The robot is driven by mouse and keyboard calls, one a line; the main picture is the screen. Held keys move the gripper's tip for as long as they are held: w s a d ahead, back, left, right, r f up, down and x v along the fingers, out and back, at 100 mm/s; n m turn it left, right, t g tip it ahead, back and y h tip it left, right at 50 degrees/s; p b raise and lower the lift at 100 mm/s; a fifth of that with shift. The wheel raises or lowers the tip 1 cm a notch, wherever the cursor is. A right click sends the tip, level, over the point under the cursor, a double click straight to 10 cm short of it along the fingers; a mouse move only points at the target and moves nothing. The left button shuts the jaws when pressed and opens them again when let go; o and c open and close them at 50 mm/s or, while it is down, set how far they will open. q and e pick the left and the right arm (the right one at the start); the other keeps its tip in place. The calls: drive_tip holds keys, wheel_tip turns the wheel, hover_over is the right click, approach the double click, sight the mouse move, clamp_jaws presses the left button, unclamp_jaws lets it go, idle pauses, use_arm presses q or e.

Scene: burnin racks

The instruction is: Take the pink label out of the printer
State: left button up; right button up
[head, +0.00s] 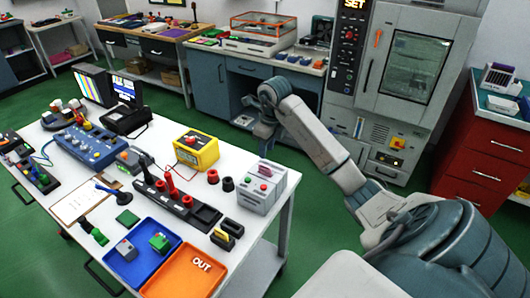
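A small white and dark device (499,80) on the red cabinet at the right edge may be the printer, but I cannot tell for sure. My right gripper (256,118) is raised beyond the far right corner of the white table, in front of the blue-grey cabinets, far to the left of that device. It is small and seen at an angle, so its fingers cannot be read. My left gripper is not in view.
The white table (62,158) holds a blue tray (150,277), an orange OUT tray (178,283), a yellow meter (196,148) and a grey button box (262,187). A tall grey chamber (360,95) stands behind my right arm. Green floor lies between table and cabinets.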

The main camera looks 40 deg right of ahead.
sight(265, 166)
drive_tip(key=f, duration=0.1)
drive_tip(key=f+b, duration=0.2)
drive_tip(key=shift+w+a+f, duration=0.1)
drive_tip(key=shift+w+f, duration=0.1)
drive_tip(key=shift+w, duration=0.05)
wheel_tip(265, 166, down, 4)
drive_tip(key=b, duration=0.4)
drive_tip(key=shift+f, duration=0.5)
clamp_jaws()
